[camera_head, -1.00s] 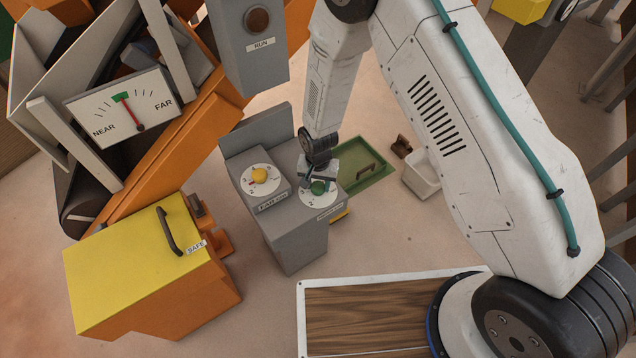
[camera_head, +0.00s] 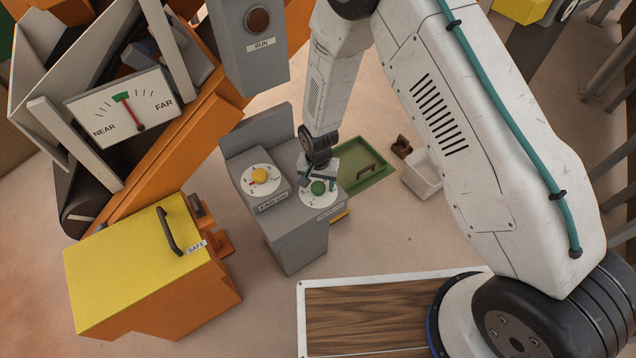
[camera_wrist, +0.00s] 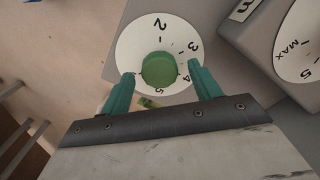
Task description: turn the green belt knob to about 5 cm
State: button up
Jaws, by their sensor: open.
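The green belt knob (camera_head: 318,187) sits on a white numbered dial on the right side of the grey control box (camera_head: 297,240). In the head view my gripper (camera_head: 310,178) is right at the knob.
A yellow knob (camera_head: 259,175) on its own raised dial is just left. A gauge (camera_head: 125,108) marked NEAR and FAR has its needle left of upright. A yellow-topped orange box (camera_head: 135,265) stands lower left. A green tray (camera_head: 365,178) and a white bin (camera_head: 422,175) are at right.

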notch_tip(320, 180, up, 7)
jog(key=shift+r, duration=0.15)
dwell(0.6)
jog(key=shift+s+d, duration=0.1)
jog(key=shift+s, duration=0.15)
jog(key=s+d+r+n+g+h, duration=0.1)
jog(key=s+d+n+g, duration=0.1)
jog(key=s, duration=0.3)
notch_tip(320, 180, up, 26)
jog(key=n+g, duration=0.1)
jog(key=n, duration=0.2)
send_over(319, 187)
jog(key=s+d, duration=1.4)
jog(key=s+d+r+m+t, duration=0.1)
jog(key=s+d+r+t, duration=0.1)
jog(key=s+d+r, duration=0.2)
jog(key=s+d+r+m+t+y, duration=0.1)
jog(key=s+d+r+t, duration=0.1)
jog(key=s+d+r, duration=0.3)
jog(key=s+r, duration=0.4)
jog(key=r, duration=0.1)
jog(key=shift+r, duration=0.25)
